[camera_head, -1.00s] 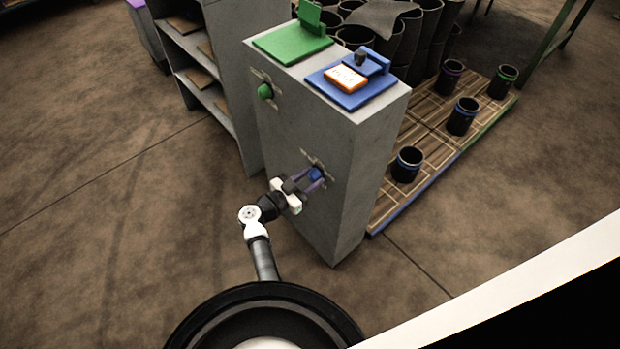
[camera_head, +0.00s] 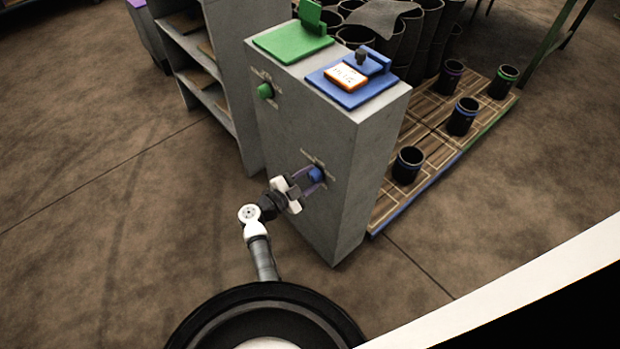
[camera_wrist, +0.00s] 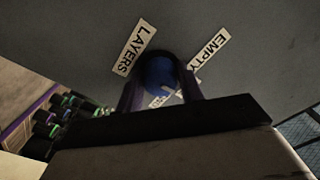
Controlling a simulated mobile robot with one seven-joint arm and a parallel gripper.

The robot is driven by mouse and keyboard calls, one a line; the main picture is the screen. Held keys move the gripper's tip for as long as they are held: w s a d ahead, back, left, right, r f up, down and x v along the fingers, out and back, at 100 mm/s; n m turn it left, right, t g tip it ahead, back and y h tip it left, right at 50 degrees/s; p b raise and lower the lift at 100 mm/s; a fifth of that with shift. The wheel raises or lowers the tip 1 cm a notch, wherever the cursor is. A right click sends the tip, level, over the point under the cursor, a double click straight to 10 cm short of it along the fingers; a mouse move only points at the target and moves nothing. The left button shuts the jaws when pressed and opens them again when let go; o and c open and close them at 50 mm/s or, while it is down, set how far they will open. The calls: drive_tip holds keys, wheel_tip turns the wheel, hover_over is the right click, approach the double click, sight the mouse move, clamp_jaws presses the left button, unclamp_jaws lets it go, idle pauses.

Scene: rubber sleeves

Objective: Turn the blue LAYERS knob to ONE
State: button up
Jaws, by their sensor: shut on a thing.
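The blue LAYERS knob (camera_head: 315,174) sits low on the front face of the grey cabinet (camera_head: 345,215). In the wrist view the knob (camera_wrist: 159,74) is between the two dark purple fingers of my gripper (camera_wrist: 160,84), which is shut on it. The LAYERS label (camera_wrist: 134,47) is at the knob's upper left and the EMPTY label (camera_wrist: 209,54) at its upper right. Another white label below the knob is partly hidden by a finger. I cannot read which label the knob points at. In the head view my gripper (camera_head: 309,181) reaches the knob from the left.
A green knob (camera_head: 265,91) is higher on the same face. A green plate (camera_head: 292,43) and a blue plate (camera_head: 352,88) with an orange-edged card (camera_head: 346,76) lie on top. Dark sleeves stand on a wooden pallet (camera_head: 395,195) at right. Shelves (camera_head: 222,95) stand at left.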

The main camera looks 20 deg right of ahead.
drive_tip(key=shift+m, duration=0.4)
drive_tip(key=o, duration=1)
drive_tip(key=shift+a, duration=0.1)
drive_tip(key=b+v, duration=0.2)
drive_tip(key=v, duration=1.1)
drive_tip(key=shift+s+a+r, duration=0.1)
drive_tip(key=shift+s+a, duration=0.05)
drive_tip(key=shift+a, duration=0.2)
